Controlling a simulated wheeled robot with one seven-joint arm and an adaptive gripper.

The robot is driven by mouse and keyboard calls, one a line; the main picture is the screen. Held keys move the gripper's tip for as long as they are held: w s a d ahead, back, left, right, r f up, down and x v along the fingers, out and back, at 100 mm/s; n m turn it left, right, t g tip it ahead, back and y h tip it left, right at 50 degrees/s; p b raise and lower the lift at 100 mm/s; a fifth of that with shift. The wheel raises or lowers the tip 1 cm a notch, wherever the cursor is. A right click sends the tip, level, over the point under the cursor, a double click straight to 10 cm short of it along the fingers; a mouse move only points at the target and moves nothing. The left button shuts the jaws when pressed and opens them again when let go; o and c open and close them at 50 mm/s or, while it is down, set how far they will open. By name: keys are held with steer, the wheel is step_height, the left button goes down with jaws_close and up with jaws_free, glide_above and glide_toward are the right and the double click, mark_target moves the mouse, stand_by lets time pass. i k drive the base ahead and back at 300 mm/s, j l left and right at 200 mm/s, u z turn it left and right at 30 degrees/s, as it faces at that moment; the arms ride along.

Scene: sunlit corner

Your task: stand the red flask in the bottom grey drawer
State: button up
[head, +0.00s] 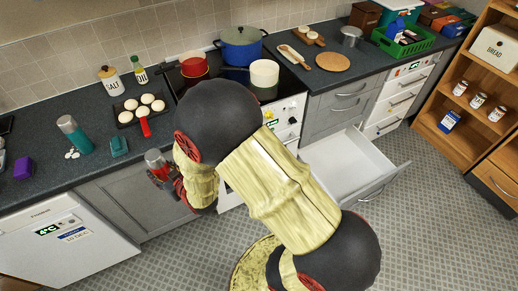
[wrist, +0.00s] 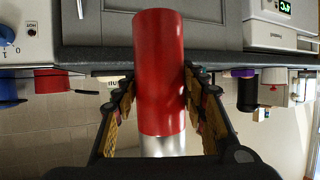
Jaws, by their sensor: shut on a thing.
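The red flask (wrist: 160,70) has a silver cap (wrist: 160,146) and stands between the fingers of my gripper (wrist: 160,110), which is shut on it. The wrist view is upside down, so the flask looks roughly upright with its cap up. In the head view the flask (head: 154,158) shows only in part at my gripper (head: 162,177), in front of the grey cupboard below the counter; my arm hides the rest. The bottom grey drawer (head: 352,162) is pulled open to the right of my arm. Its visible inside is white and empty; my arm covers its near-left part.
The dark counter (head: 200,113) above holds a hob with a red pot (head: 194,64), a blue pot (head: 240,44), a cream pot (head: 264,74) and a tray of eggs (head: 125,115). A wooden shelf (head: 452,140) stands right. The floor (head: 440,225) beyond the drawer is clear.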

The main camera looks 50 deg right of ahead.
mark_target(332, 185)
steer(key=k+l+u, duration=0.15)
steer(key=l, duration=0.55)
steer(key=k+l+u, duration=0.15)
steer(key=k+l, duration=0.2)
steer(key=l, duration=0.35)
steer(key=k+l+u, duration=0.15)
steer(key=k+l, duration=0.15)
steer(key=l, duration=0.35)
steer(key=k+l+u, duration=0.15)
steer(key=k+l, duration=0.2)
steer(key=l, duration=0.25)
steer(key=k+l+u, duration=0.15)
steer(key=k+l, duration=0.2)
steer(key=l, duration=0.2)
steer(key=k+l+u, duration=0.15)
steer(key=k+l, duration=0.25)
steer(key=l, duration=0.15)
